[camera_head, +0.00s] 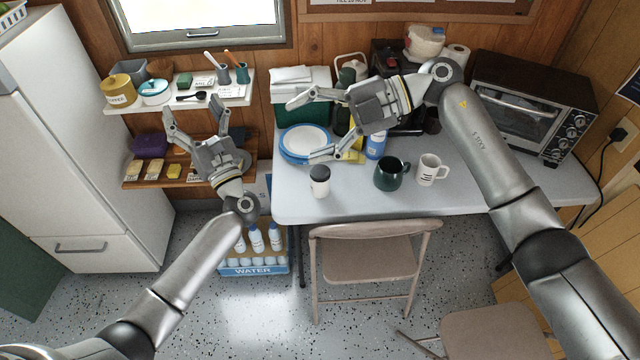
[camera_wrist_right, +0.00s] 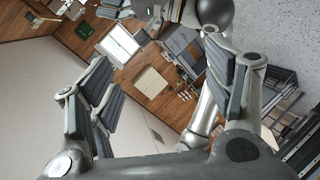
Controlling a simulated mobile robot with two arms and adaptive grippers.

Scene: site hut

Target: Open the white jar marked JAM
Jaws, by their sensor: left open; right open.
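My left gripper (camera_head: 196,114) is open and empty, in front of the shelf and to the right of the jar, fingers pointing up towards the shelf. My right gripper (camera_head: 305,130) is open and empty above the table, fingers pointing left, over the plates. Its two spread fingers also show in the right wrist view (camera_wrist_right: 158,52), with nothing between them.
Cups with brushes (camera_head: 242,74) and small items share the shelf. A lower shelf (camera_head: 195,180) holds sponges. Plates (camera_head: 306,139), a paper cup (camera_head: 320,181) and mugs (camera_head: 391,174) stand on the table. A fridge (camera_head: 85,130) is at left.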

